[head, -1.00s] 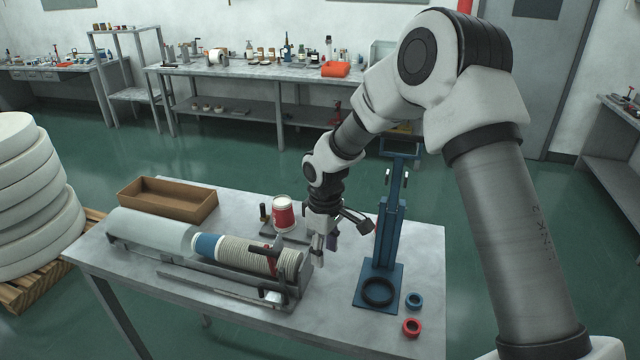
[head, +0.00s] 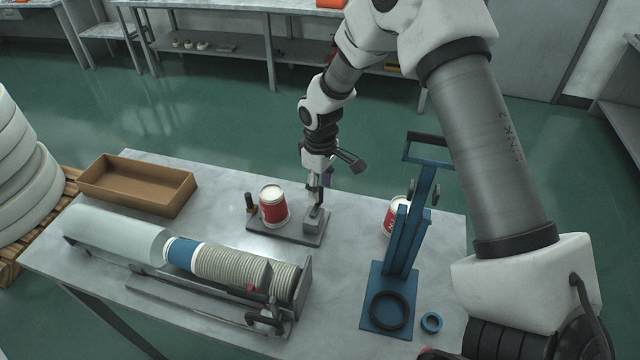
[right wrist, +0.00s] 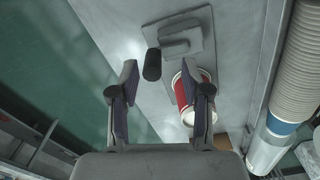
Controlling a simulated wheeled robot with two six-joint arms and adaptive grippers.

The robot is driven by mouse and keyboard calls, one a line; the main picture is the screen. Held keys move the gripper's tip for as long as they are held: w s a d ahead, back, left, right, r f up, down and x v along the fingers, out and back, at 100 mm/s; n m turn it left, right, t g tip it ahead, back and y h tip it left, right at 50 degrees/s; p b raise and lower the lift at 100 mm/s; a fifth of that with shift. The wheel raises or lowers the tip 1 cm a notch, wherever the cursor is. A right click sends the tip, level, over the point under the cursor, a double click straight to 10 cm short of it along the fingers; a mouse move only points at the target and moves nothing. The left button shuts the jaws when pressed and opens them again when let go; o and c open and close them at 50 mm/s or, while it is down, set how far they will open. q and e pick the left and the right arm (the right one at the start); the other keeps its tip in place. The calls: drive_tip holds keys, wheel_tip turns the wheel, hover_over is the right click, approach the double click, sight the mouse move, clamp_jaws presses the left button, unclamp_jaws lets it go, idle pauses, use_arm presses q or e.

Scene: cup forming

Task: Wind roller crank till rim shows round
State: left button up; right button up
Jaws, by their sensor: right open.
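The roller is a low grey plate (head: 270,236) on the table with a grey block (head: 315,219) at its right end. A red and white paper cup (head: 273,206) stands upright on it, beside a small black-topped post (head: 250,203). My right gripper (head: 318,192) points down close over the block, right of the cup. In the right wrist view its fingers (right wrist: 163,92) are open, and a black cylindrical crank handle (right wrist: 152,65) shows ahead between them, apparently untouched. The cup (right wrist: 187,88) is partly hidden behind one finger there. Its rim shape is too small to judge. My left gripper is out of view.
A rack of stacked cups and sleeves (head: 245,273) lies front left. A brown open box (head: 137,184) sits at the back left.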

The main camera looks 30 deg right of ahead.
sight(321, 187)
drive_tip(key=f, duration=0.1)
drive_tip(key=w+f, duration=0.1)
drive_tip(key=f, duration=0.2)
drive_tip(key=shift+w+d, duration=0.3)
drive_tip(key=shift+d, duration=0.1)
drive_tip(key=shift+w, duration=0.15)
drive_tip(key=shift+r, duration=0.1)
drive_tip(key=shift+s+a+r, duration=0.2)
drive_tip(key=shift+s+r, duration=0.05)
drive_tip(key=shift+s, duration=0.3)
clamp_jaws()
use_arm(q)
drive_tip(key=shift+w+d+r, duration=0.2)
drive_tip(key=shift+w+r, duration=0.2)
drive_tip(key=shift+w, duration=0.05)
use_arm(e)
drive_tip(key=shift+w+f, duration=0.1)
drive_tip(key=shift+f, duration=0.1)
drive_tip(key=shift+s+d+m, duration=0.15)
drive_tip(key=shift+s+m, duration=0.05)
drive_tip(key=shift+m, duration=0.3)
